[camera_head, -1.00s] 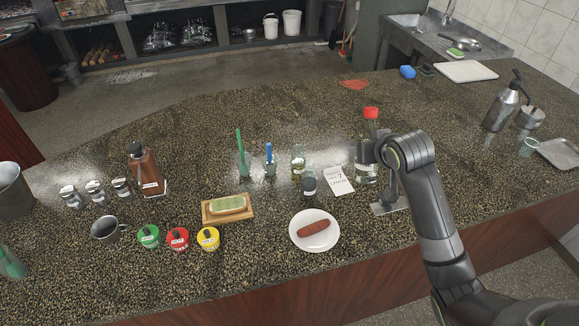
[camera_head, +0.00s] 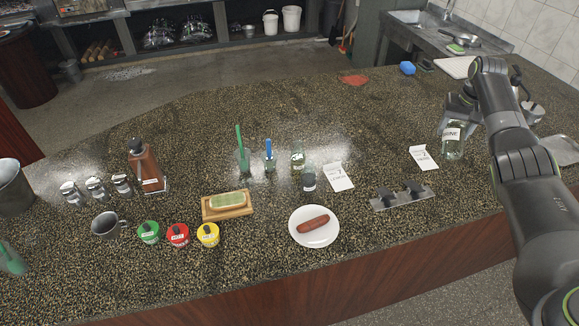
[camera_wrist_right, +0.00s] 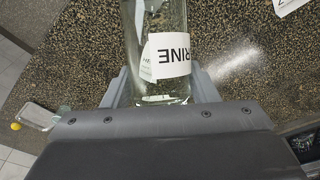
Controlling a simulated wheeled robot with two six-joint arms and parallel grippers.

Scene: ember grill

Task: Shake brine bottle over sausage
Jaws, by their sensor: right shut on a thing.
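The clear brine bottle (camera_head: 453,143), with a white label reading BRINE, is at the right of the counter in the head view. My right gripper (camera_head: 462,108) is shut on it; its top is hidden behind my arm. It looks roughly upright, and I cannot tell if its base touches the counter. In the right wrist view the bottle (camera_wrist_right: 155,25) stands between the two fingers of the gripper (camera_wrist_right: 160,86). The brown sausage (camera_head: 313,224) lies on a white plate (camera_head: 299,236) at the front centre, well left of the bottle. My left gripper is out of view.
A metal holder (camera_head: 402,199) sits right of the plate, with a white card (camera_head: 423,157) behind it. Small bottles (camera_head: 298,158), a second card (camera_head: 337,177) and a sponge on a wooden board (camera_head: 228,210) stand nearer the plate. Counter between holder and plate is clear.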

